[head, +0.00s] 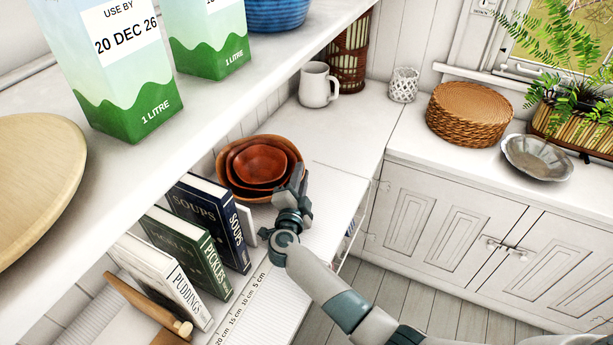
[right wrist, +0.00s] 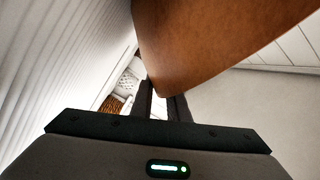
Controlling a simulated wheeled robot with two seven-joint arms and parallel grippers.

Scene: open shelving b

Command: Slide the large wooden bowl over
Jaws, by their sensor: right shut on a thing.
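The large wooden bowl (head: 228,181), reddish brown, sits on the lower white shelf with smaller wooden bowls (head: 260,165) nested inside it. My right gripper (head: 297,184) is at the bowl's right front side, shut on its rim. In the right wrist view the bowl's brown wall (right wrist: 215,40) fills the upper middle, and the fingers (right wrist: 163,105) meet its lower edge. The far finger's contact is partly hidden by the bowl. My left gripper is not in view.
Cookbooks (head: 205,220) stand left of the bowl, beside a ruler strip (head: 245,300) along the shelf. A white mug (head: 318,85) stands behind the bowl. Milk cartons (head: 110,70) and a pale wooden board (head: 35,180) are on the upper shelf. Shelf right of the bowl (head: 335,185) is clear.

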